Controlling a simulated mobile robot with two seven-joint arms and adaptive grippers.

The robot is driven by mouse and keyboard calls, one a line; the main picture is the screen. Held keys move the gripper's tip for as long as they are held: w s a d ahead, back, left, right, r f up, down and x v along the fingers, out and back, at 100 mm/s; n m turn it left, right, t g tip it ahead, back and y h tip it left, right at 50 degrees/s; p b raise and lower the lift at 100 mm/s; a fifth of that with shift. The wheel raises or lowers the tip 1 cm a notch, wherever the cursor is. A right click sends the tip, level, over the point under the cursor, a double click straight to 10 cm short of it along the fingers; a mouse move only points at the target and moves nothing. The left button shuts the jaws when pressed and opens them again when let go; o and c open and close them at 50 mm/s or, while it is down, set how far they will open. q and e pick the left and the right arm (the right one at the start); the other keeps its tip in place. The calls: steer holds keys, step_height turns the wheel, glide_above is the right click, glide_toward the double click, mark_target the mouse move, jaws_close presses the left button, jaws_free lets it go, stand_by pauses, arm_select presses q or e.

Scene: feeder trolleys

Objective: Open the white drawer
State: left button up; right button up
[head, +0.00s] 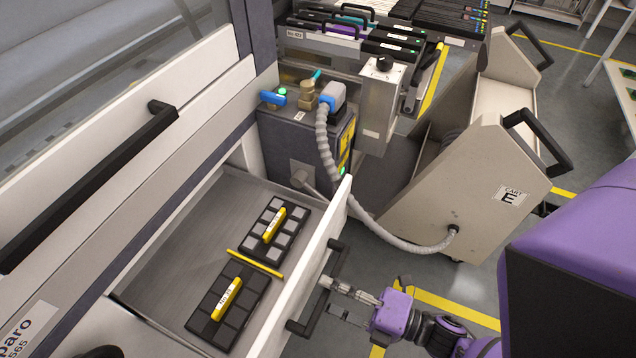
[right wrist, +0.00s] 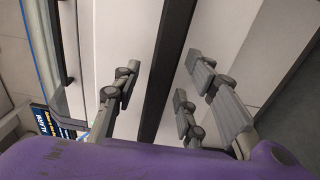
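The white drawer (head: 300,273) stands pulled out of the machine, with its grey inside open to view. Its black handle (head: 311,306) is on the outer face of the drawer front. My right gripper (head: 333,296) is at this handle, with its fingers pointing at the drawer front. In the right wrist view the fingers of my right gripper (right wrist: 160,88) are spread apart. A dark bar (right wrist: 168,60) shows between them; I cannot tell whether it touches them. My left gripper is not in view.
Two dark trays with yellow labels, a far tray (head: 262,240) and a near tray (head: 214,310), lie in the drawer, with a yellow strip (head: 255,263) between them. A beige cart E (head: 470,185) stands at the right, with a grey hose (head: 385,237) running to it.

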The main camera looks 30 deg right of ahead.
steer(key=v, duration=1.1)
